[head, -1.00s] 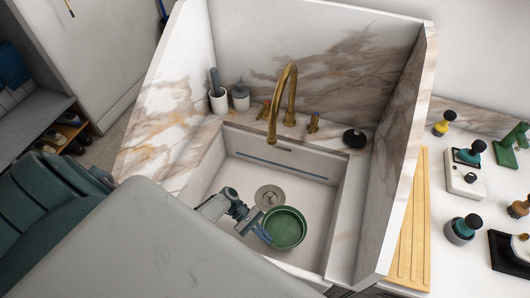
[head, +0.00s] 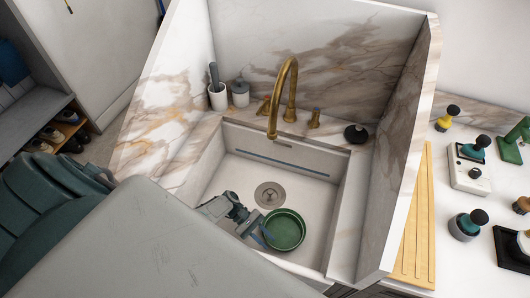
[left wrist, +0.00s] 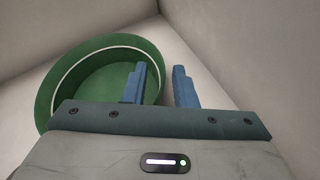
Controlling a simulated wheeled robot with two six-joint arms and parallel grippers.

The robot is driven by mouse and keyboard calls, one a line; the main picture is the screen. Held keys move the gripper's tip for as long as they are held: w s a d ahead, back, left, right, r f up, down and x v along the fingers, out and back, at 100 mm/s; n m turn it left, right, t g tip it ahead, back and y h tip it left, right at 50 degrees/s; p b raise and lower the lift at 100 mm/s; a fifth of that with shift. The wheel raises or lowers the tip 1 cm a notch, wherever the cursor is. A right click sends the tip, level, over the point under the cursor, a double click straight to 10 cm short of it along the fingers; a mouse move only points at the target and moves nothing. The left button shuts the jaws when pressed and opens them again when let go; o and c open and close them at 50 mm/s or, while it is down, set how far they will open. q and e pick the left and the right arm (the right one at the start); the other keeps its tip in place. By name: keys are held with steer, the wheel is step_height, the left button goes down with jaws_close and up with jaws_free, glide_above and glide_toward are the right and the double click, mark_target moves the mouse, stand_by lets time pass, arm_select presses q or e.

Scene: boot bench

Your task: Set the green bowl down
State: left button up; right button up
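The green bowl (head: 285,231) sits upright and empty in the pale sink basin (head: 312,194), beside the drain, and seems to rest on its floor. My left gripper (head: 258,232) is at the bowl's left side, low in the basin. In the left wrist view the bowl (left wrist: 75,80) is at the left. The blue fingers of the left gripper (left wrist: 162,88) stand apart, one inside the bowl and one outside. The rim passes between them, with a visible gap at the outer finger. My right gripper is not in view.
A brass faucet (head: 288,95) arches over the back of the basin. The drain (head: 269,195) lies just behind the bowl. High marble walls close in the back and right. A wooden board (head: 415,225) and several small tools stand on the counter at right.

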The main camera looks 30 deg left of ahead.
arm_select(q)
steer(key=b+v, duration=0.2)
steer(key=v, duration=1)
steer(key=shift+w, duration=0.1)
